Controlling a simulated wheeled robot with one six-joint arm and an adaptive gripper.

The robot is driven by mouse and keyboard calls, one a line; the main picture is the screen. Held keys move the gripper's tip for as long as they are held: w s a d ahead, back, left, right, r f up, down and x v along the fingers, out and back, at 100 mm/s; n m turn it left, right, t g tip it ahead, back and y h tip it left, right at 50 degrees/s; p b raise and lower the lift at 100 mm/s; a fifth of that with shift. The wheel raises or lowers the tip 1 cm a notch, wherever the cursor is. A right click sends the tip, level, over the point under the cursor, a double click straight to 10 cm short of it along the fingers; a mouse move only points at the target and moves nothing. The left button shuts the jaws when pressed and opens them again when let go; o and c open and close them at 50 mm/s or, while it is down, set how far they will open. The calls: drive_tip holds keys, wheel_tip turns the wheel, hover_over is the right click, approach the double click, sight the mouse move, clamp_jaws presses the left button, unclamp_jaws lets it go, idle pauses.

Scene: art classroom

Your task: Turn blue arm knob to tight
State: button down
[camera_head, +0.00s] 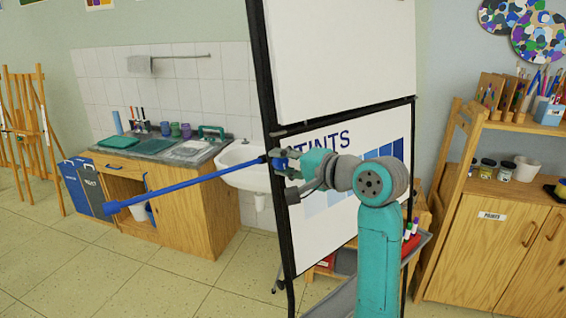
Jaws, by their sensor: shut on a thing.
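A long blue arm (195,182) reaches from the black upright of the board stand out to the left, sloping down to a blue end piece (112,207). At its right end, by the upright, a small blue knob (279,163) shows between the fingers of my gripper (281,166). My gripper is shut on the knob, coming from the right. The fingers cover part of the knob, and I cannot read any tight or loose marking on it.
A sink (242,165) and a wooden counter (190,190) stand behind the blue arm. The tiled floor at the left front is clear.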

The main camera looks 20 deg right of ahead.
drive_tip(key=shift+m, duration=0.6)
drive_tip(key=c, duration=0.8)
unclamp_jaws()
drive_tip(key=shift+o, duration=0.2)
drive_tip(key=v, duration=1.2)
drive_tip(key=shift+f, duration=0.15)
